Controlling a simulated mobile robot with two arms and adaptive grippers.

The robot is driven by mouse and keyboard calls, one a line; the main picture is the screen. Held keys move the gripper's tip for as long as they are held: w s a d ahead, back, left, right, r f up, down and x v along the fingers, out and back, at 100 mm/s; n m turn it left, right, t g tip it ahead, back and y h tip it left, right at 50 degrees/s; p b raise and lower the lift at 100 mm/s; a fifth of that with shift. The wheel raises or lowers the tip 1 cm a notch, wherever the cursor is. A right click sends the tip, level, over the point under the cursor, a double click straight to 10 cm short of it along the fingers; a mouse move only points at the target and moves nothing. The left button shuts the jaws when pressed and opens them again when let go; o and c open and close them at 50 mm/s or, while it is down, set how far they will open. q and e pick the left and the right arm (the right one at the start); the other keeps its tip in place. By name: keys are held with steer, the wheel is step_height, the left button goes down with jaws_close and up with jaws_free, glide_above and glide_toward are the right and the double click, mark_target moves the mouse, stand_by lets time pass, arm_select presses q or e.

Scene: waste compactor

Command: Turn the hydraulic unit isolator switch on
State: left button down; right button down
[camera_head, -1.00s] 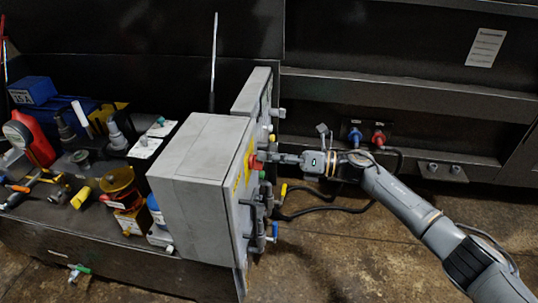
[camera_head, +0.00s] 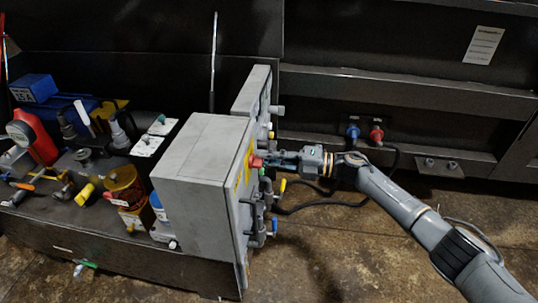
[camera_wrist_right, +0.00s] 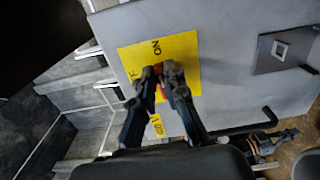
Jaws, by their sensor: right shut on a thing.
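The isolator switch has a red knob (camera_head: 255,161) on a yellow plate on the right-hand face of a grey cabinet (camera_head: 200,160). In the right wrist view the yellow plate (camera_wrist_right: 184,52) shows the word ON, and a little of the red knob (camera_wrist_right: 159,70) shows between the fingertips. My right gripper (camera_head: 264,160) reaches the knob from the right and is shut on it; its fingers also show in the right wrist view (camera_wrist_right: 160,82) and hide most of the knob. My left gripper is not in view.
A metal square latch plate (camera_wrist_right: 283,50) is on the panel beside the yellow plate. Pipes and a blue-handled valve (camera_head: 274,226) stick out below the switch. A bench with tools and bottles (camera_head: 122,185) lies left of the cabinet.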

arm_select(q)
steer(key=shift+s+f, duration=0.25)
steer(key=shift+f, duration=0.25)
arm_select(e)
steer(key=shift+m, duration=0.5)
steer(key=c, duration=1.4)
jaws_free()
steer(key=shift+f, duration=0.1)
steer(key=v, duration=1.2)
